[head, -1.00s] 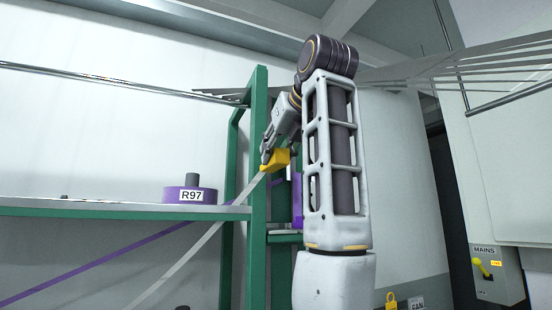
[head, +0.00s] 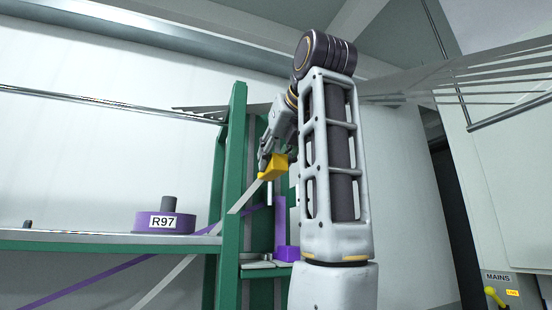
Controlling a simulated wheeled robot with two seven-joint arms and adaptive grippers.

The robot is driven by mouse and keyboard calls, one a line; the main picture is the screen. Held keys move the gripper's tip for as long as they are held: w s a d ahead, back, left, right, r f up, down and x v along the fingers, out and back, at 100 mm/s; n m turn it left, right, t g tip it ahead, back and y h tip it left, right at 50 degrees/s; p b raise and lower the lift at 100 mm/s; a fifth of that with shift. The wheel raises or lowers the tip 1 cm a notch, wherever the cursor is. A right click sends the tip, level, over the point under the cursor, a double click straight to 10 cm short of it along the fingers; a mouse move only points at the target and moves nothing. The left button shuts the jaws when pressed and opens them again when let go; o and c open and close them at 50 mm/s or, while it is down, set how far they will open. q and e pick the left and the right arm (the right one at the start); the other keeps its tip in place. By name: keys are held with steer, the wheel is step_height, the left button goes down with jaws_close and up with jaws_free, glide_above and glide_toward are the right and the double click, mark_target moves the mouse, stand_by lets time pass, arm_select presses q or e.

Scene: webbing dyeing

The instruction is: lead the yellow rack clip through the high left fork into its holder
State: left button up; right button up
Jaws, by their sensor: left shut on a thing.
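The yellow rack clip (head: 273,168) is in the jaws of my left gripper (head: 268,158), beside the green rack post (head: 233,180) and to its right. A pale grey webbing strip (head: 246,196) runs from the clip down to the lower left, across the green frame. My left arm comes up through the middle of the view and hides part of what lies behind it. I cannot clearly make out the high left fork or the holder. My right gripper is not in view.
A purple reel labelled R97 (head: 165,222) stands on the shelf (head: 100,238) at left. A purple strip (head: 90,287) slopes up behind the frame to a purple piece (head: 281,225). Thin metal rods (head: 110,103) run along the wall. A MAINS switch box (head: 505,290) is at lower right.

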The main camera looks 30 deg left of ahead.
arm_select(q)
steer(key=shift+w, duration=0.25)
steer(key=shift+w+a+r+p, duration=1.45)
steer(key=shift+w+a+p, duration=0.65)
steer(key=shift+w+a, duration=2.1)
steer(key=shift+s+a+f+b, duration=0.2)
steer(key=shift+f+b, duration=0.9)
steer(key=shift+f, duration=1.7)
steer(key=shift+s+a+f+b, duration=0.2)
steer(key=shift+f+b, duration=0.9)
steer(key=shift+f, duration=1.75)
steer(key=shift+s+a+f+b, duration=0.2)
steer(key=shift+f+b, duration=0.9)
steer(key=shift+f, duration=1.7)
steer(key=shift+d+f+b, duration=0.1)
steer(key=shift+f+b, duration=1.35)
steer(key=shift+f, duration=0.65)
